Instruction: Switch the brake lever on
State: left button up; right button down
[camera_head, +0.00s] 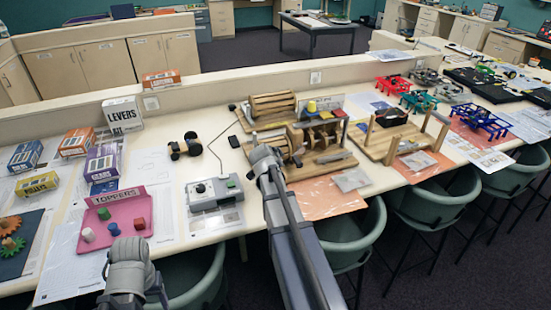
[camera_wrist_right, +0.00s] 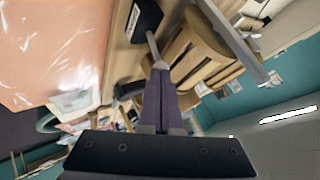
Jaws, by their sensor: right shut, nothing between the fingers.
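A wooden machine (camera_head: 322,158) with round wooden discs and a yellow knob stands on the table, just right of my right gripper (camera_head: 263,156). In the right wrist view my right gripper (camera_wrist_right: 160,68) is shut and empty. Its tips are at the end of a thin grey rod, likely the brake lever (camera_wrist_right: 152,44), which rises from a black block (camera_wrist_right: 147,20). I cannot tell whether they touch. In the head view my gripper and arm hide the lever. My left gripper (camera_head: 128,250) is low at the front left, over the table edge; its fingers are not clear.
A grey control box (camera_head: 215,192) stands left of my right arm. A pink tray (camera_head: 118,222) with small cups is near my left gripper. A second wooden frame (camera_head: 400,140) stands to the right. Chairs (camera_head: 357,235) line the front edge.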

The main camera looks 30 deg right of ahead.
pick_arm(q)
jog(key=shift+r, duration=0.1)
pick_arm(e)
jog(key=shift+r, duration=0.1)
pick_arm(q)
jog(key=shift+r+p, duration=0.7)
jog(key=shift+p, duration=0.1)
pick_arm(e)
jog(key=shift+r, duration=0.7)
